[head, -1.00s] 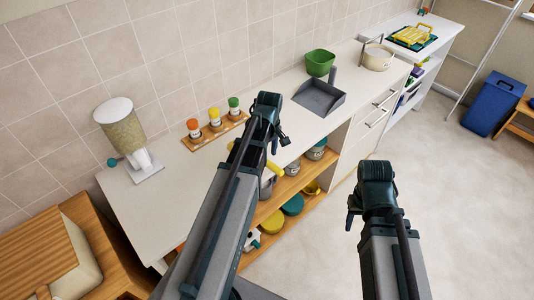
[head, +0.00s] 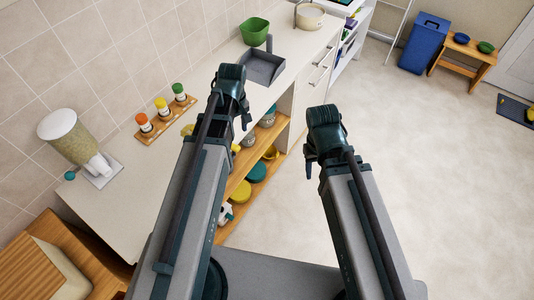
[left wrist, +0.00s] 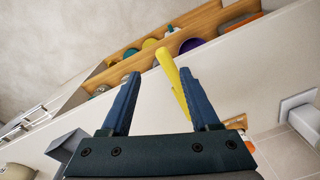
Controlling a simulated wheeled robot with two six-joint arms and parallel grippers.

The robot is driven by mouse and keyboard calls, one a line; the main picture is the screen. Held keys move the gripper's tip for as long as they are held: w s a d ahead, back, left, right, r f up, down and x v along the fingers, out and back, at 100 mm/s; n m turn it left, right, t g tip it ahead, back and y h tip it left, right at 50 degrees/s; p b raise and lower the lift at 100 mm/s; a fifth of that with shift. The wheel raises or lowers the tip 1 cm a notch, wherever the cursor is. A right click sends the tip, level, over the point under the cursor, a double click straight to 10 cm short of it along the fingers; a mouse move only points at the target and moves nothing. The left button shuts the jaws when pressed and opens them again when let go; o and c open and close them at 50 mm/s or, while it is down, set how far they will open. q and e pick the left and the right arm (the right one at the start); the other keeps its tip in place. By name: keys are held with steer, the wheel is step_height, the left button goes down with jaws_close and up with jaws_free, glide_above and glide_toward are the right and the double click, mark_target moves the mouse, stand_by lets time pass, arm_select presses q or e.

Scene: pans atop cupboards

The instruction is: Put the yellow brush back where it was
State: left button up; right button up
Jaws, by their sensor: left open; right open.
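The yellow brush (head: 187,129) is by the counter's front edge in the head view, its middle hidden behind my left arm. In the left wrist view the yellow brush (left wrist: 170,72) shows lengthwise between the fingers, closer to the right-hand finger, which partly overlaps it. My left gripper (head: 245,118) is open above the counter's front edge; its spread fingers also show in the left wrist view (left wrist: 160,98). I cannot tell whether a finger touches the brush. My right gripper (head: 309,168) is open and empty over the floor in front of the cupboards.
On the counter (head: 125,190) are a dispenser (head: 72,145), a rack of spice jars (head: 165,122), a grey dustpan (head: 263,66), a green bowl (head: 255,31) and a pot (head: 310,15). Open shelves (head: 240,195) hold pans below.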

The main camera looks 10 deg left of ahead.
arm_select(q)
steer(key=s+d+m, duration=1.1)
steer(key=d+m, duration=0.2)
steer(key=d, duration=0.2)
steer(key=shift+d+y, duration=0.2)
steer(key=shift+y, duration=0.1)
step_height(320, 180, down, 5)
steer(key=b, duration=0.5)
steer(key=shift+f, duration=0.1)
